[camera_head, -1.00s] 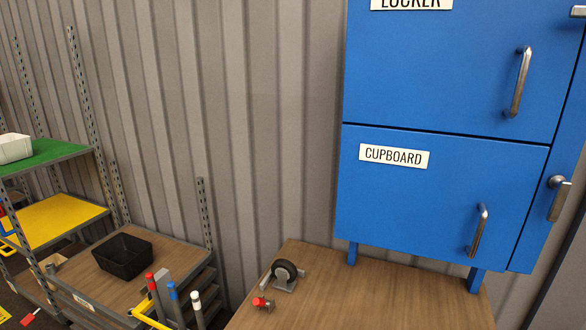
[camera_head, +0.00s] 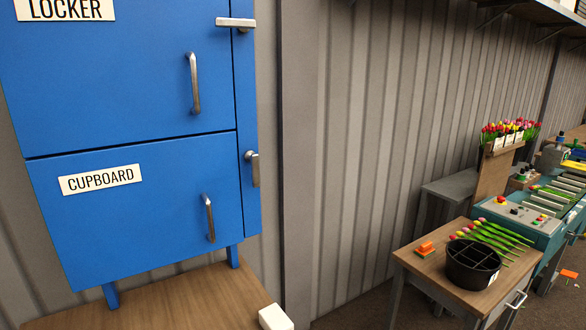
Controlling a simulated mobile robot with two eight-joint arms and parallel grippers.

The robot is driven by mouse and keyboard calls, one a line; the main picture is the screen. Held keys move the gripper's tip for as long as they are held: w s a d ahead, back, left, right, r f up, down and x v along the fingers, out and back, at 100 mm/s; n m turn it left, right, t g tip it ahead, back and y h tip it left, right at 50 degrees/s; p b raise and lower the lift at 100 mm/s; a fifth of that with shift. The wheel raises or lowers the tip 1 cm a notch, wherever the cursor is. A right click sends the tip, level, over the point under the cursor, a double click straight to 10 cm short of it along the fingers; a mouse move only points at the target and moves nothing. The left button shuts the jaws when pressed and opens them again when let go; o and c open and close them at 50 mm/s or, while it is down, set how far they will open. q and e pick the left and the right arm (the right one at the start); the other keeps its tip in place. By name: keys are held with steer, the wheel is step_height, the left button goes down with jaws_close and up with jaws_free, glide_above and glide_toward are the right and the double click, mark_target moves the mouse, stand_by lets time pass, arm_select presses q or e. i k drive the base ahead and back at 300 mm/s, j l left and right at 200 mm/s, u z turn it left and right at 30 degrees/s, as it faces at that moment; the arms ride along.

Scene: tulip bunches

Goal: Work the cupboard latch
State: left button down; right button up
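The blue cupboard door (camera_head: 150,215) has a white CUPBOARD label and is shut. Its metal pull handle (camera_head: 209,217) stands near the door's right side. The cupboard latch (camera_head: 253,169) is a metal lever on the blue strip just right of the door, and its lever hangs downward. Above is the locker door (camera_head: 110,85), also shut, with its own handle (camera_head: 193,84). The locker latch (camera_head: 236,23) lies level, reaching across the strip. Neither of my grippers shows in the view.
A wooden bench (camera_head: 200,300) is under the cupboard, with a white block (camera_head: 275,317) at its right corner. To the right, a small table (camera_head: 415,265) holds a black divided bin (camera_head: 472,262) and tulips (camera_head: 500,236). Floor shows between them.

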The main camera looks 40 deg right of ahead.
mark_target(250, 156)
steer(key=z, duration=1.2)
